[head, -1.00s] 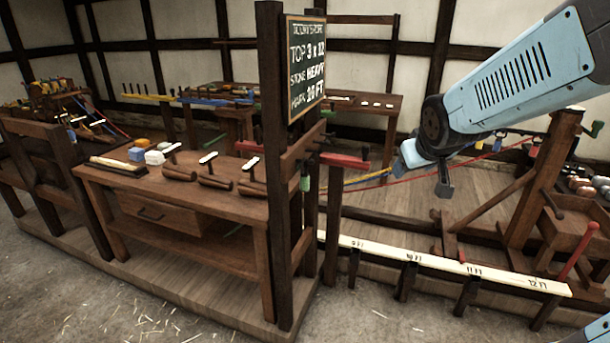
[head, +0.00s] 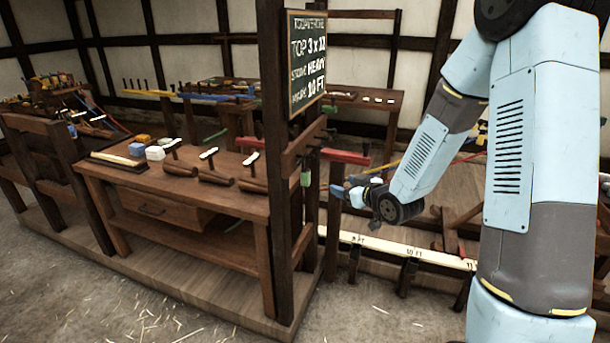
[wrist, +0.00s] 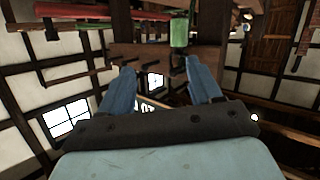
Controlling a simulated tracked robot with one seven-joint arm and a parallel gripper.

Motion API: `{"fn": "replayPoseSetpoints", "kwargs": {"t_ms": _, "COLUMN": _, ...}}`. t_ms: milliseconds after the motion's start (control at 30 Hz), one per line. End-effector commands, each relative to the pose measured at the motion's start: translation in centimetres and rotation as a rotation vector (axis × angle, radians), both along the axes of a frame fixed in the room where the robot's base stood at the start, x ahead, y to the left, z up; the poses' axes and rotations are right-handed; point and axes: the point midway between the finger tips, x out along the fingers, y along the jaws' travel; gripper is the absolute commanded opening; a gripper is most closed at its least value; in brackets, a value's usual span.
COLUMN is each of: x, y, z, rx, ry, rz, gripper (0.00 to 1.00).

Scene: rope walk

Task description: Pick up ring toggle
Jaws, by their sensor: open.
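A small green cylinder (head: 305,179), which seems to be the ring toggle, hangs at the dark wooden post below the chalkboard. In the wrist view the green cylinder (wrist: 180,33) shows large, beyond the fingertips and a little nearer the right finger. Its ring cannot be made out. My gripper (head: 338,191) is right of the cylinder, with a gap between them. In the wrist view my gripper (wrist: 162,68) has its two blue fingers spread, with nothing between them.
The post (head: 276,180) and chalkboard (head: 306,62) stand beside the cylinder. A red bar (head: 345,157) sticks out above my gripper. A workbench (head: 180,195) with wooden-handled tools is at left. A pale measuring rail (head: 400,249) runs below my arm.

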Motion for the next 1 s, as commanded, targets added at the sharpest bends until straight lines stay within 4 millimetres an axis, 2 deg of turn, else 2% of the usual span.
{"fn": "replayPoseSetpoints", "kwargs": {"t_ms": 33, "x": 0.0, "y": 0.5, "z": -1.0, "rx": 0.039, "ry": -0.014, "rz": 0.016, "gripper": 0.64}}
{"fn": "replayPoseSetpoints", "kwargs": {"t_ms": 200, "x": -0.2, "y": 1.9, "z": -2.4, "rx": 0.162, "ry": -0.082, "rz": 0.056, "gripper": 0.64}}
{"fn": "replayPoseSetpoints", "kwargs": {"t_ms": 533, "x": -0.3, "y": 2.9, "z": -3.0, "rx": 0.273, "ry": -0.144, "rz": 0.077, "gripper": 0.64}}
{"fn": "replayPoseSetpoints", "kwargs": {"t_ms": 1000, "x": 5.4, "y": 7.1, "z": -3.1, "rx": 0.275, "ry": -0.144, "rz": 0.077, "gripper": 0.64}}
